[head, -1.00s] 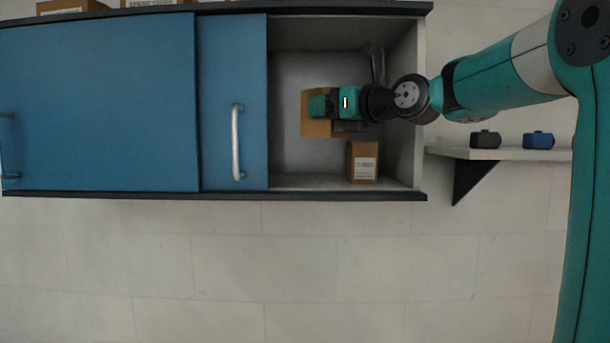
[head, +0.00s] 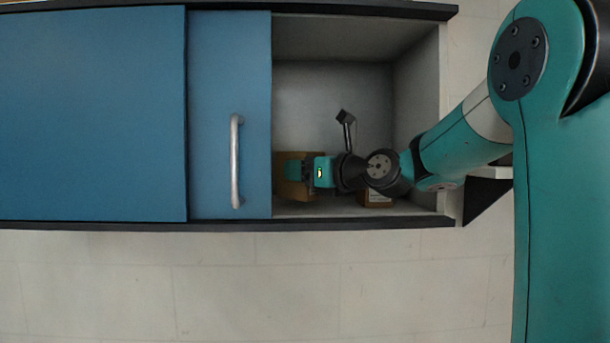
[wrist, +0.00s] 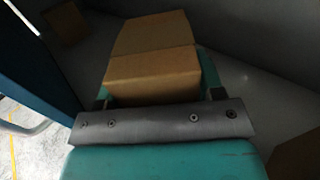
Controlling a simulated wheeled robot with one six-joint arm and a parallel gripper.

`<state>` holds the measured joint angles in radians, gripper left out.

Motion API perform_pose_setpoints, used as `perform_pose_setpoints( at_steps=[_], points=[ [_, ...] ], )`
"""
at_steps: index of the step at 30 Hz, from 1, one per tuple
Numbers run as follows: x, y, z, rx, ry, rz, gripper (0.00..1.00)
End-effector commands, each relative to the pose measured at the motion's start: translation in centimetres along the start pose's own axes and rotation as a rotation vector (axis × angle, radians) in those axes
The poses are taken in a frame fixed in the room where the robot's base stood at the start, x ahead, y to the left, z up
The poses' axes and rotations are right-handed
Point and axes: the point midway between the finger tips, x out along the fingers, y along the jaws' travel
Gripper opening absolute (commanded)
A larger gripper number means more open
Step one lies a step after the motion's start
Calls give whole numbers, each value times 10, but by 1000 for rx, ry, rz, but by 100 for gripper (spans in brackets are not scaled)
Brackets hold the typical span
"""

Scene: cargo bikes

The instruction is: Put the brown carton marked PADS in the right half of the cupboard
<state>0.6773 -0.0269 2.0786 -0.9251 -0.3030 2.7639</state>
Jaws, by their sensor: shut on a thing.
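My gripper (head: 296,170) is inside the open right part of the cupboard (head: 355,210), shut on a brown carton (head: 288,191). In the wrist view the carton (wrist: 152,72) sits between the teal fingers, and I see no marking on its visible faces. In the head view the gripper covers part of it. It is near the front edge of the opening, next to the blue door. I cannot tell whether it touches the cupboard floor.
Another brown carton (head: 377,198) with a white label stands in the right part, partly hidden by my arm. The wrist view shows a further brown carton (wrist: 66,22) at upper left. A blue sliding door (head: 215,110) with a metal handle (head: 235,160) bounds the opening on the left.

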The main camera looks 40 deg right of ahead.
Motion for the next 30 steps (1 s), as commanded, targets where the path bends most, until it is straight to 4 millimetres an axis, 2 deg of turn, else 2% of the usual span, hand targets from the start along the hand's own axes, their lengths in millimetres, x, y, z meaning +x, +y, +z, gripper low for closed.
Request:
perform_pose_setpoints(
  at_steps=[4, 14, 15, 16, 26, 30],
  points=[
    [0, 1, -12, 0, -2, 1, 27],
    [1, 2, -16, -1, -2, 3, 27],
    [1, 2, -16, -1, -1, 2, 66],
    [1, 2, -16, -1, -1, 2, 72],
    [1, 2, -12, -2, -2, 2, 72],
    [-17, 0, -16, -3, -3, -3, 72]
  ],
)
